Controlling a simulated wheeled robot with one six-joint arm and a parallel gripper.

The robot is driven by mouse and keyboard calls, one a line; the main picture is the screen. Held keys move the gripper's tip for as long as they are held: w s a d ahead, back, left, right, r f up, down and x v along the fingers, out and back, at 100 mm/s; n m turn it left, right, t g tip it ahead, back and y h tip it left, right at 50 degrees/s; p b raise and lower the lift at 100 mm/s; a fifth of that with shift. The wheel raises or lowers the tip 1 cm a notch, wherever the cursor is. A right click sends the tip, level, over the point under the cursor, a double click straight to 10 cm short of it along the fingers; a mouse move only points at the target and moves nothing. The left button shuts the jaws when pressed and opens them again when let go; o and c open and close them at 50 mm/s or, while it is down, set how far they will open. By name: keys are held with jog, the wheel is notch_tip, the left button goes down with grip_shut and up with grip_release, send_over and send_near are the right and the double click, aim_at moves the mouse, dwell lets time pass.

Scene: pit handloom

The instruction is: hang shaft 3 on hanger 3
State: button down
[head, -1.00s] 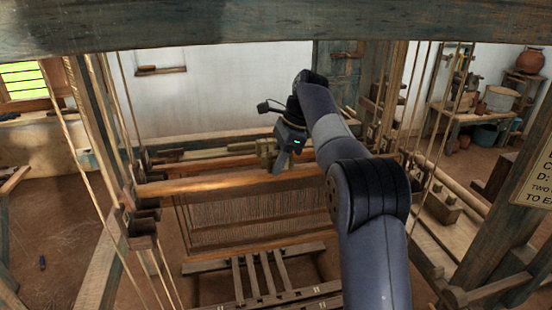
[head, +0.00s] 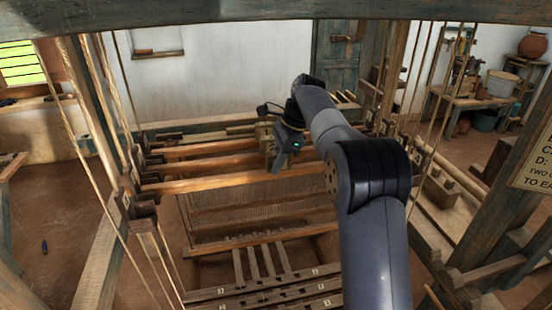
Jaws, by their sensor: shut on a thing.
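My gripper (head: 279,165) points down at the loom's middle. It is shut on the front wooden shaft (head: 205,185), which I take to be shaft 3; no number on it can be read. The shaft lies roughly level across the loom, with heddles (head: 250,209) below. Its left end is close to the dark notched hangers (head: 143,210) on the left. I cannot tell whether it touches or rests in one, or which is hanger 3. My arm hides its right end. More shafts (head: 200,152) lie parallel behind it.
Numbered treadles (head: 270,292) lie low in front. Ropes (head: 95,120) hang at the left and more at the right (head: 412,85). A timber beam (head: 250,10) crosses above. A post with a sign (head: 535,165) stands at the right.

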dwell(0.4)
jog(key=c, duration=1.1)
grip_release()
jog(key=shift+o, duration=0.2)
jog(key=shift+v, duration=3.8)
